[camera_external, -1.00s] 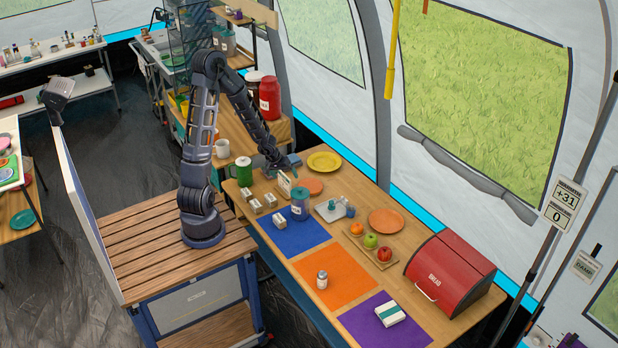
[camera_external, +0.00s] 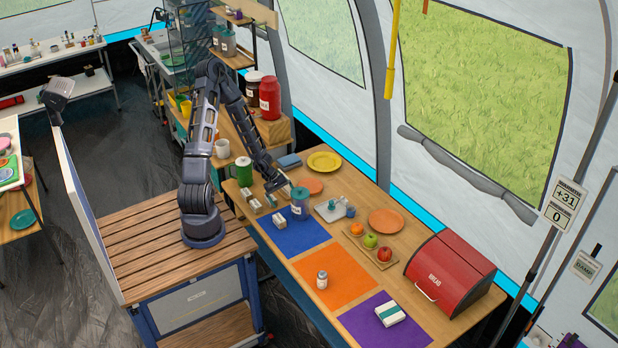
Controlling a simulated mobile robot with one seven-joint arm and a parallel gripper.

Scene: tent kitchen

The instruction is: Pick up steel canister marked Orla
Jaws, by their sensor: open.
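A small silver-grey canister with a pale label (camera_external: 322,280) stands upright on the orange mat (camera_external: 350,290). Its label is too small to read, so I cannot tell whether it says Orla. A larger blue-grey canister with a teal lid (camera_external: 300,207) stands at the back edge of the blue mat (camera_external: 302,241); its label is unreadable too. My gripper (camera_external: 280,186) is open, low over the back left of the table, just behind and left of the teal-lidded canister and far from the small silver one. Its fingertips are too small to see clearly.
Small labelled boxes (camera_external: 253,205) and a green mug (camera_external: 244,171) stand left of my gripper. A scale (camera_external: 328,211), a fruit tray (camera_external: 384,257), plates (camera_external: 386,221) and a red bread bin (camera_external: 449,274) lie to the right. A white-and-green pack (camera_external: 390,314) lies on the purple mat.

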